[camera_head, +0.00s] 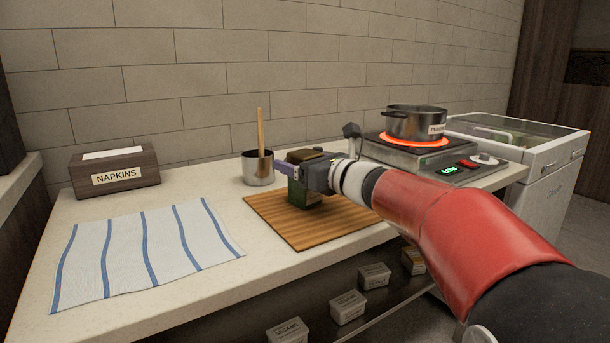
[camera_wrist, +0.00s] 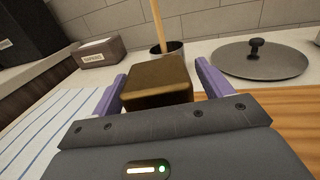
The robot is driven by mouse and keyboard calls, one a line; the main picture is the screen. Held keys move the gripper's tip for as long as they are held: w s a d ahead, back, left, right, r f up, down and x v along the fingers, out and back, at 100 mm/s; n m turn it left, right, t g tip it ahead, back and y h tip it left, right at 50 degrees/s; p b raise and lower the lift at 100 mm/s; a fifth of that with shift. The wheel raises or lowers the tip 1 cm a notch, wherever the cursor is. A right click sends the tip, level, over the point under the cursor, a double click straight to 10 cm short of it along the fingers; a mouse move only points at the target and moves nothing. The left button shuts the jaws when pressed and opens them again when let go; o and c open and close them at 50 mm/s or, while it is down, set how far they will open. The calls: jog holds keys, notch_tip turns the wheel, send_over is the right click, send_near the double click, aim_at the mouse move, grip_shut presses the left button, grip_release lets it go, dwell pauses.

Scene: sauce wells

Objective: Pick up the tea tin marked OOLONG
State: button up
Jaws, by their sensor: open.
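A dark green tin with a brown-gold lid (camera_head: 304,195) stands on the wooden board (camera_head: 268,212); no word on it can be read, so I cannot tell if it is marked OOLONG. My gripper (camera_head: 298,172) is open at the tin, level with its upper part. In the wrist view the tin's lid (camera_wrist: 157,76) sits between the two purple fingers, with a gap showing on the right side. Whether the left finger touches it I cannot tell. My gripper hides part of the tin in the head view.
A metal pot with a wooden stick (camera_head: 258,168) stands behind the board. A flat lid (camera_wrist: 260,60) lies to the right. A pot (camera_head: 415,122) sits on a glowing burner (camera_head: 430,140). The napkin box (camera_head: 115,172) and striped cloth (camera_head: 150,248) are left. Several tubs (camera_head: 348,307) stand below.

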jog(key=shift+w+a, duration=0.25)
jog(key=shift+a, duration=0.05)
jog(key=shift+c, duration=0.2)
jog(key=c, duration=1)
jog(key=shift+c, duration=0.6)
jog(key=shift+r, duration=0.1)
